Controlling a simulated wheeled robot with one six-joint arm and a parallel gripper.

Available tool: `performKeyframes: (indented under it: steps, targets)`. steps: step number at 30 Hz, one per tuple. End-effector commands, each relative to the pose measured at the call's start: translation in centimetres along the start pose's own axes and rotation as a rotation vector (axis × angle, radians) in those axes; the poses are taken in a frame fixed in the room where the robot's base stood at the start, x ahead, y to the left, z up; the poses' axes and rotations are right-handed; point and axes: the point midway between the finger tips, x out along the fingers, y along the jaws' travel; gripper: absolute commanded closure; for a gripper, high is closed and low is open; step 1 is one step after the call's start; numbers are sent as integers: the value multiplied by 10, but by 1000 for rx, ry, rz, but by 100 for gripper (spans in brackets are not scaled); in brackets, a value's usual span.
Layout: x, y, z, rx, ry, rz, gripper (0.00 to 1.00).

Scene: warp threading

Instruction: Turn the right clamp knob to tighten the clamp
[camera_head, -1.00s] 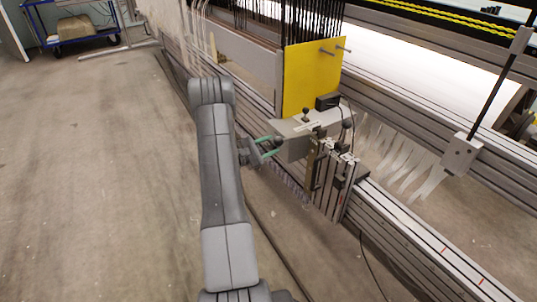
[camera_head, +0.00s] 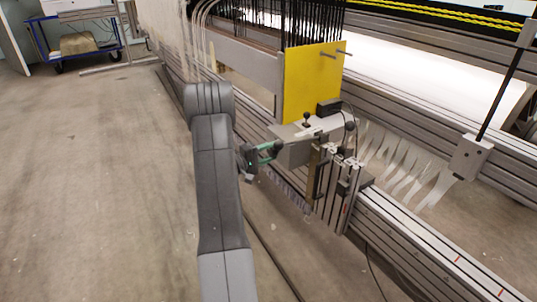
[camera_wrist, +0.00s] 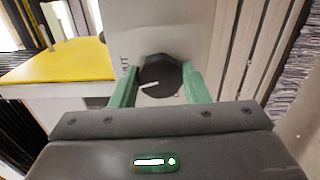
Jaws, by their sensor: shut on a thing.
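The clamp knob (camera_wrist: 160,74) is a round black knob with a white line across it, in the middle of the wrist view. It sits on a light grey plate (camera_wrist: 184,28) with partly hidden lettering beside it. My gripper (camera_wrist: 161,82) has green fingers, one on each side of the knob, and is shut on it. In the head view my gripper (camera_head: 268,152) reaches to the left side of the grey clamp unit (camera_head: 296,150). The knob itself is hidden there.
A yellow plate (camera_head: 312,82) stands above the clamp unit. Black-knobbed levers (camera_head: 306,120) and upright metal bars (camera_head: 333,192) are close to the right of my gripper. A long slotted rail (camera_head: 425,240) runs to the lower right. The floor (camera_head: 90,190) at left is clear.

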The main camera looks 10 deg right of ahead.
Motion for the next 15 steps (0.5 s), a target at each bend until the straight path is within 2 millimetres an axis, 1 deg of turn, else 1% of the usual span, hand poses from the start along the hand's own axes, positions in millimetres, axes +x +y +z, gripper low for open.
performKeyframes:
  steps: [7,15]
  targets:
    - [0,-2,0,121,0,-2,81]
    - [0,-2,0,177,0,-2,81]
